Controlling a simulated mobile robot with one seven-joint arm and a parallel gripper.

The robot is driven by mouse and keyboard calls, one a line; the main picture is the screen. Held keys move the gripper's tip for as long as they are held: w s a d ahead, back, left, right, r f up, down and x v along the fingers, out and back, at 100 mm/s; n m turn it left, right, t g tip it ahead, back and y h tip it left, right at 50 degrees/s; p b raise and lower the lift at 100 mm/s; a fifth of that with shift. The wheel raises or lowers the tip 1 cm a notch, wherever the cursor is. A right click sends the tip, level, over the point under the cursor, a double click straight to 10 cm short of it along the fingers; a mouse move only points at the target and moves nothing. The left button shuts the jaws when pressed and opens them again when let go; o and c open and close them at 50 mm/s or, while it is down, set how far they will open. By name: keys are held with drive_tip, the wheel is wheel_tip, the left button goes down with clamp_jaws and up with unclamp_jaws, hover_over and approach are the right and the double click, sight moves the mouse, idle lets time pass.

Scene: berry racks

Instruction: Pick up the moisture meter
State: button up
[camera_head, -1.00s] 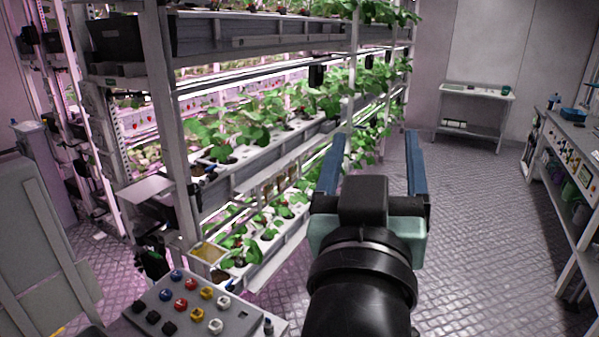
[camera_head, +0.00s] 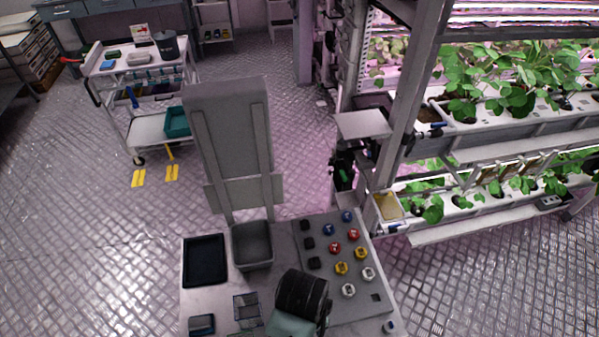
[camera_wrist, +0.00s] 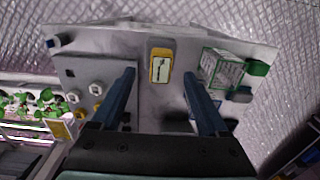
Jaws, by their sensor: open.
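A small yellow device with a pale face, apparently the moisture meter (camera_wrist: 160,67), lies on a white work surface (camera_wrist: 110,38) in the wrist view. It is near the surface's far edge and shows between my fingertips in the picture. My gripper (camera_wrist: 160,74) is open and empty above the surface, with one blue finger to each side of the meter's line. The gap in height cannot be told. In the head view only the dark wrist and pale green hand show at the bottom; the fingers and the meter are out of sight there.
A button panel (camera_head: 318,264) lies on the worktop, left of the meter in the wrist view. A black tray (camera_head: 205,262) and grey bin (camera_head: 252,246) stand on the worktop. Plant racks (camera_head: 417,62) stand at right.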

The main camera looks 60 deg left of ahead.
drive_tip(key=shift+a+f+p, duration=0.2)
drive_tip(key=shift+f+p, duration=0.25)
drive_tip(key=shift+f, duration=1.25)
drive_tip(key=shift+a+f+p, duration=0.2)
drive_tip(key=shift+f+p, duration=0.2)
drive_tip(key=shift+f, duration=1.3)
drive_tip(key=shift+c, duration=0.3)
clamp_jaws()
